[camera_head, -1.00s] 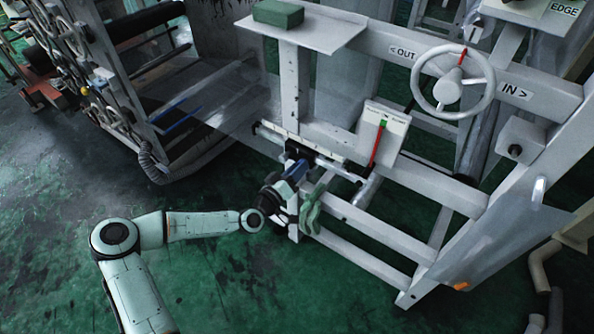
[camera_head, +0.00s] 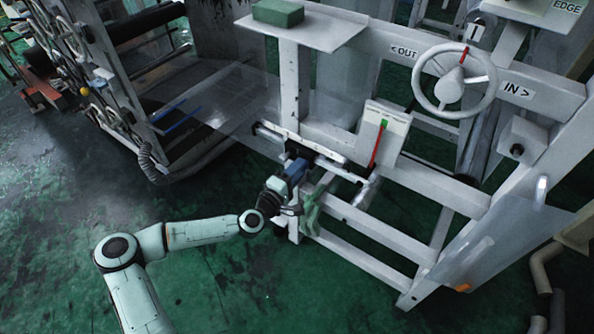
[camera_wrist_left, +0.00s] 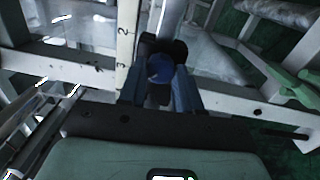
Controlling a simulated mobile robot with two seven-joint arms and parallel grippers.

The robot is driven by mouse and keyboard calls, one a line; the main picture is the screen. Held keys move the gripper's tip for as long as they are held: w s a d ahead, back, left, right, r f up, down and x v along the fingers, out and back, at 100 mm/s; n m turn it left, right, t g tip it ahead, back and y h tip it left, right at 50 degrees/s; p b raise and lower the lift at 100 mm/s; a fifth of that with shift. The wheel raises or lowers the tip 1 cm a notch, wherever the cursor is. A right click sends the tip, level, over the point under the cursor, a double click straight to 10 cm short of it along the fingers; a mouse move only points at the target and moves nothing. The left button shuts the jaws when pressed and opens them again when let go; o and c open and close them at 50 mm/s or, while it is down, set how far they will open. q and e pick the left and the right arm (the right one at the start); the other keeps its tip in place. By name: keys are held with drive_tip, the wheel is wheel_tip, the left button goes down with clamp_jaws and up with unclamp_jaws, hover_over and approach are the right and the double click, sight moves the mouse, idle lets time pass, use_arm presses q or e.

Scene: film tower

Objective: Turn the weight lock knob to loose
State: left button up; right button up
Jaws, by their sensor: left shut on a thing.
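The weight lock knob (camera_wrist_left: 160,68) is a small round blue knob on a dark block beside a white numbered scale bar. My left gripper (camera_wrist_left: 160,88) is shut on it, with one finger on each side. In the head view my left gripper (camera_head: 297,168) reaches the white bar on the lower part of the frame, and its fingers hide the knob there. No mark showing loose or tight is readable. My right gripper is not in view.
The white scale bar (camera_wrist_left: 126,45) runs close beside the fingers. A white handwheel (camera_head: 453,83) and a gauge panel (camera_head: 385,127) stand to the right. Green floor lies open at the lower left.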

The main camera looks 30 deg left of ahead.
use_arm(q)
drive_tip(key=shift+n, duration=0.6)
drive_tip(key=o, duration=1)
drive_tip(key=shift+o, duration=0.2)
drive_tip(key=s+a, duration=0.1)
drive_tip(key=s, duration=1.2)
drive_tip(key=shift+s+f, duration=0.2)
